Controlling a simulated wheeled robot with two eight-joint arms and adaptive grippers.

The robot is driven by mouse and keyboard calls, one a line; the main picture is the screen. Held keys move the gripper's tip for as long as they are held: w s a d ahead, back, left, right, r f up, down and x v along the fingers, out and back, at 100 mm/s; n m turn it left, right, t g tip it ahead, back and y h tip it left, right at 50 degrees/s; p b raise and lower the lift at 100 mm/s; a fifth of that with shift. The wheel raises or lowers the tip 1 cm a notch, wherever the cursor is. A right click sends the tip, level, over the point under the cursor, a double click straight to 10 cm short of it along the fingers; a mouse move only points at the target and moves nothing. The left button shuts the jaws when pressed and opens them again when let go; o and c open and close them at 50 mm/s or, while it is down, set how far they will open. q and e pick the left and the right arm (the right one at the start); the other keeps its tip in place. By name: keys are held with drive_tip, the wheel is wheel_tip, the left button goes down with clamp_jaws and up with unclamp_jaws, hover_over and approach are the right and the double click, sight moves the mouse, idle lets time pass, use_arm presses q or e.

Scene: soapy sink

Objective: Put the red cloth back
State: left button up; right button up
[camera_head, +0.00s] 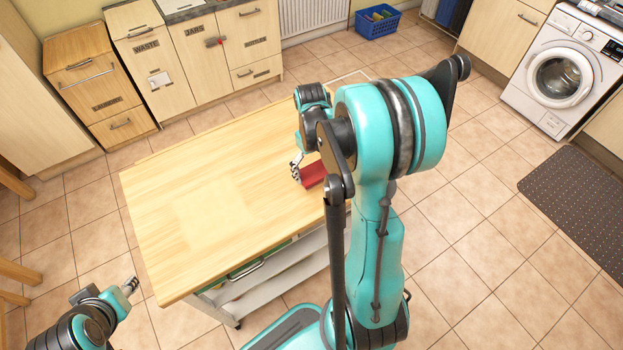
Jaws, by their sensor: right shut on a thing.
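The red cloth (311,174) is at the right edge of the wooden-topped table, partly hidden behind my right arm. My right gripper (297,172) is at the cloth's left side and is shut on it. I cannot tell whether the cloth rests on the table or is held just above it. My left gripper (130,286) is at the lower left, off the table's left front corner and apart from the cloth. Its fingers are too small to tell whether they are open.
The wooden table (165,215) is otherwise bare. Cabinets (150,70) line the back wall. A blue basket (377,22) stands on the floor by the radiator (313,15). A washing machine (560,75) and a dark mat (585,195) are at the right. Tiled floor is open between.

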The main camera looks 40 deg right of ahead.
sight(311, 177)
drive_tip(key=shift+w+a+f, duration=0.25)
drive_tip(key=shift+w+f, duration=0.3)
drive_tip(key=shift+w, duration=0.35)
drive_tip(key=shift+f, duration=0.2)
drive_tip(key=shift+f+b, duration=0.8)
drive_tip(key=shift+f, duration=1)
drive_tip(key=shift+f, duration=0.2)
drive_tip(key=o, duration=0.8)
drive_tip(key=shift+c, duration=0.2)
drive_tip(key=shift+r, duration=0.1)
